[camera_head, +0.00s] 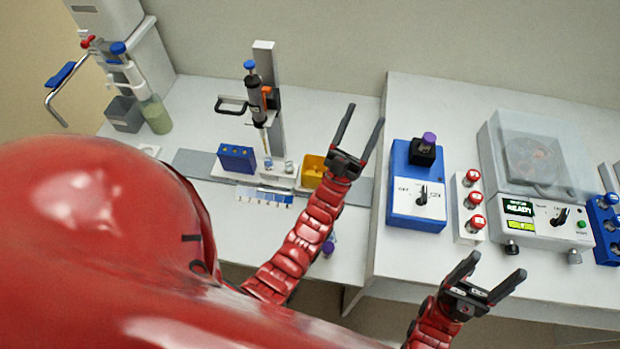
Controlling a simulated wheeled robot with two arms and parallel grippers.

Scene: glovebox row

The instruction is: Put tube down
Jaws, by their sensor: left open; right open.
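A purple-capped tube (429,139) sits in the black holder on top of the blue mixer box (402,208); its body is hidden in the holder. Another purple-capped tube (328,247) is beside my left forearm, over the left bench; most of it is hidden. My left gripper (366,113) is open and empty, left of the blue mixer and above the gap between the benches. My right gripper (499,264) is open and empty, at the front of the right bench, below the white rack (462,231) of red-capped tubes.
A centrifuge (535,233) with a clear lid and a READY display stands at right, beside a blue rack (607,250). The left bench holds a pipette on a stand (266,60), a blue box (237,158) and a yellow box (313,172). A gap separates the benches.

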